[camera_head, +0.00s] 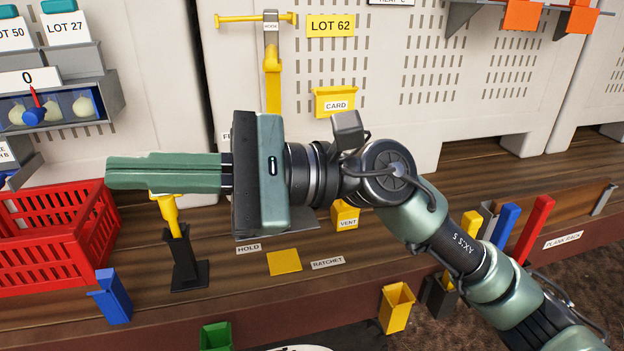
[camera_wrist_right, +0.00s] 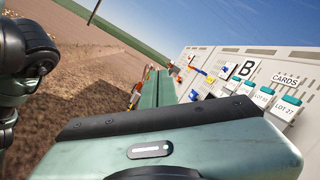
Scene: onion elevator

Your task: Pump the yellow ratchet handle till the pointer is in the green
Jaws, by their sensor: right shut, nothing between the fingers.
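My right gripper (camera_head: 112,171) is shut and empty, its green fingers pointing left. It also shows in the wrist view (camera_wrist_right: 161,75), with its fingers together. A yellow handle (camera_head: 169,213) stands on a black post just below the fingers in the head view; its top is close under them, and I cannot tell whether they touch. A RATCHET label (camera_head: 328,263) lies on the wooden deck to the right, beside a yellow square (camera_head: 284,262). I cannot tell for sure which handle this label names. My left gripper is not in view.
A red crate (camera_head: 60,255) is at the left, with a blue holder (camera_head: 113,297) in front of it. A yellow crossbar lever (camera_head: 272,75) and a yellow card box (camera_head: 335,103) are on the back panel. A yellow vent box (camera_head: 345,213) is behind my forearm.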

